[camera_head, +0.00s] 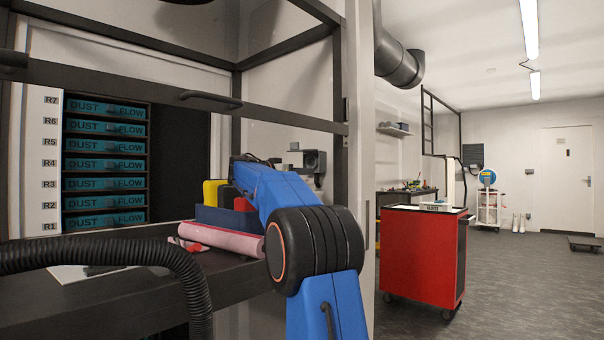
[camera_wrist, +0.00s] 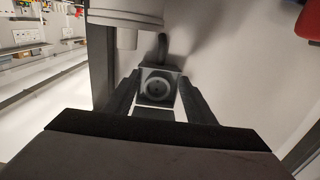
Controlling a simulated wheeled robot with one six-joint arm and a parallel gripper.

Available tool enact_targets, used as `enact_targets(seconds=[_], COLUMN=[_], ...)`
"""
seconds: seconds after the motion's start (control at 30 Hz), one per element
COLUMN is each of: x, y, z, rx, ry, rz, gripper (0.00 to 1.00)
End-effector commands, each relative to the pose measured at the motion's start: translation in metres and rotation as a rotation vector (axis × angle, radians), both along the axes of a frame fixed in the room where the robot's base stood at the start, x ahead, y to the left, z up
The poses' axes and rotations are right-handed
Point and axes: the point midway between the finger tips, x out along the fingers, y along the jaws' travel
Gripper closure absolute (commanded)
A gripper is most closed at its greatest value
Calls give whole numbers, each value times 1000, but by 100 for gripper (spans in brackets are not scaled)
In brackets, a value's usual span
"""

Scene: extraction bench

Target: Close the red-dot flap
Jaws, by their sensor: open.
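My gripper (camera_wrist: 158,94) is open in the wrist view, with one dark finger on each side of a small dark square fitting (camera_wrist: 157,86) with a round ring on its face. The fitting shows between the fingers; I cannot tell whether they touch it. A similar dark boxy fitting with a round opening (camera_head: 313,161) sits on the wall past my arm in the head view. I see no red dot in either view, so I cannot tell which part is the flap or how it stands. My gripper is not clear in the head view.
A frame bar with a handle (camera_head: 211,98) crosses above the bench. Labelled teal drawers (camera_head: 105,165) stand left, and a blue bin (camera_head: 228,217) and pink roll (camera_head: 222,240) lie near my arm. A black hose (camera_head: 100,250) crosses the front. A red cart (camera_head: 422,255) stands right.

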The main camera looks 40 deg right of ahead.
Motion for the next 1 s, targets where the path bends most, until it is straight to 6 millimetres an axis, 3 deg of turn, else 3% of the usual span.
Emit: enact_targets(seconds=[0.2, 0.5, 0.7, 1.0], x=[1, 1, 1, 1], y=[-14, -16, -15, -15], z=[0, 0, 0, 0], rx=[0, 0, 0, 0], ry=[0, -1, -1, -1], rz=[0, 1, 1, 1], gripper=[50, 50, 98, 100])
